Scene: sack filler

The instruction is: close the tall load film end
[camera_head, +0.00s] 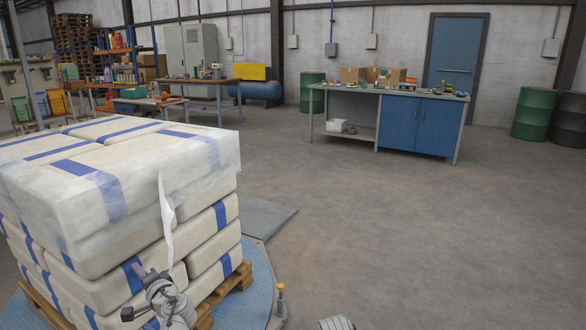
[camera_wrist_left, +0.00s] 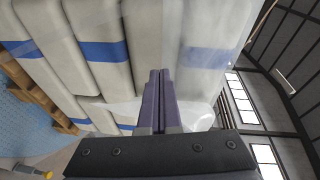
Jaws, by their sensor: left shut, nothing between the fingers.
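The tall load is a stack of cream sacks with blue bands (camera_head: 190,235) on a wooden pallet (camera_head: 237,280). Clear film (camera_head: 150,180) covers its upper layer. The film end (camera_head: 166,222) hangs as a narrow white strip at the near corner, standing off the sacks. My left gripper (camera_head: 140,269) is low at that corner, just below the strip's lower tip. In the left wrist view its purple fingers (camera_wrist_left: 159,76) are shut together with nothing between them, pointing at the sacks. Film (camera_wrist_left: 205,85) shows right of the fingers there. I cannot tell whether the fingers touch it.
The pallet stands on a blue round plate (camera_head: 262,285) with a grey ramp (camera_head: 266,216) behind. A yellow-topped post (camera_head: 281,290) stands at the plate's right edge. A blue-doored workbench (camera_head: 415,122) is at the back. The floor on the right is clear.

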